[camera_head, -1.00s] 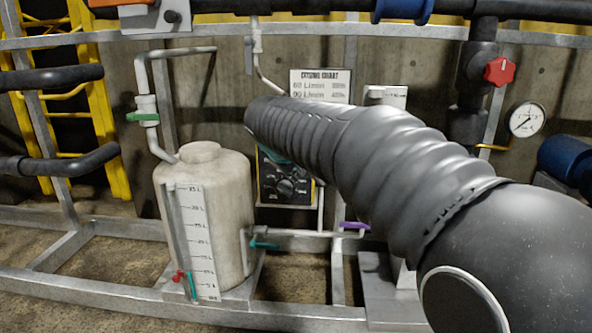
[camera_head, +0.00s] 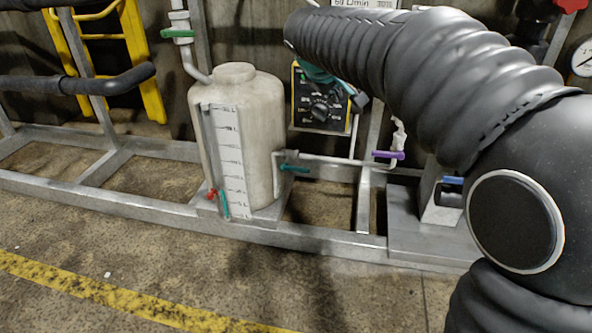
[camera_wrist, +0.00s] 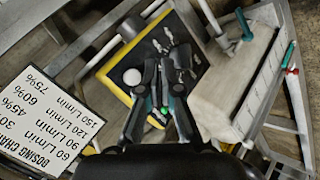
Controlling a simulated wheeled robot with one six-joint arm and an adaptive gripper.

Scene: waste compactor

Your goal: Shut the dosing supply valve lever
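Several small valve levers are in the head view, and none has a readable label. A green lever (camera_head: 178,34) sits on the pipe above the white dosing tank (camera_head: 262,125). A teal lever (camera_head: 295,169) is on the tank's outlet pipe, and a purple lever (camera_head: 388,154) is farther right along it. A red lever (camera_head: 212,194) and a teal one (camera_head: 224,205) are at the gauge's foot. My gripper (camera_wrist: 164,70) is before the black-and-yellow control panel (camera_wrist: 125,75), apart from these levers.
A dosing chart (camera_wrist: 50,115) hangs left of the panel in the wrist view. A grey metal frame (camera_head: 300,236) runs along the floor beneath the tank. The floor in front, with a yellow line (camera_head: 130,300), is clear. A yellow ladder (camera_head: 140,60) stands behind at left.

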